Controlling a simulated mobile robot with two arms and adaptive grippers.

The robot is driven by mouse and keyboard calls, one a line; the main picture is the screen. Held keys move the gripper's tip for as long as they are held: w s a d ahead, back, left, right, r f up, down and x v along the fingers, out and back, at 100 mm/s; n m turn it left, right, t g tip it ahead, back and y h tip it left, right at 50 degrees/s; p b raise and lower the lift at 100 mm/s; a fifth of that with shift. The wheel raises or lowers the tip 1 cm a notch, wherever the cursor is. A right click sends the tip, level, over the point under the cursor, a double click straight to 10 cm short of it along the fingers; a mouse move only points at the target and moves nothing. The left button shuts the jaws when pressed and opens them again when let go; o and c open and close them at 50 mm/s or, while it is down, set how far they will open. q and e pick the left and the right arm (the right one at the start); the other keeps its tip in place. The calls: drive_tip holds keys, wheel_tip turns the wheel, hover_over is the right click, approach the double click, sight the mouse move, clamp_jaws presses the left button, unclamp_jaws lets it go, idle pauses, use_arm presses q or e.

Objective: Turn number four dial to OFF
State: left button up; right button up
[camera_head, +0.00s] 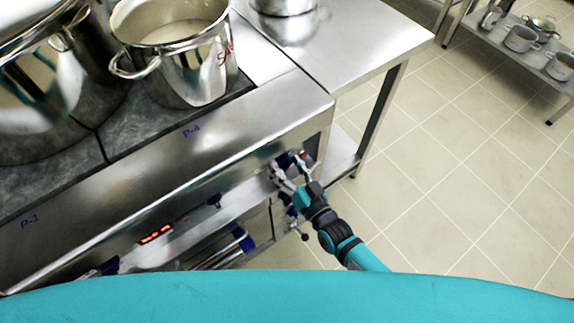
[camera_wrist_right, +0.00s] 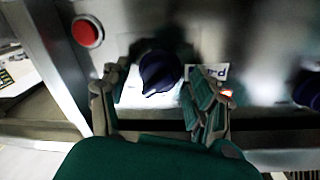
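The dark blue dial (camera_wrist_right: 158,72) is on the stove's steel front panel, beside a partly hidden label (camera_wrist_right: 213,72) that I cannot read fully. It also shows in the head view (camera_head: 284,160), small and mostly hidden by my gripper. My right gripper (camera_wrist_right: 152,88) is open, with one finger on each side of the dial. The fingers look apart from the dial, though exact depth is hard to judge. My right gripper also shows in the head view (camera_head: 288,165) at the panel's right end. My left gripper is not in view.
A red button (camera_wrist_right: 87,31) is left of the dial, near the panel's edge. An orange light (camera_wrist_right: 226,93) and another blue dial (camera_wrist_right: 307,88) are to the right. A large pot (camera_head: 190,75) stands on the stove top (camera_head: 110,140). The tiled floor (camera_head: 450,190) at right is clear.

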drive_tip(key=c, duration=1.1)
drive_tip(key=shift+n, duration=0.4)
drive_tip(key=n, duration=0.4)
drive_tip(key=shift+n, duration=0.3)
drive_tip(key=n, duration=0.5)
drive_tip(key=shift+f+n+y, duration=0.1)
drive_tip(key=shift+n+y, duration=0.2)
drive_tip(key=shift+n, duration=0.1)
drive_tip(key=o, duration=1.2)
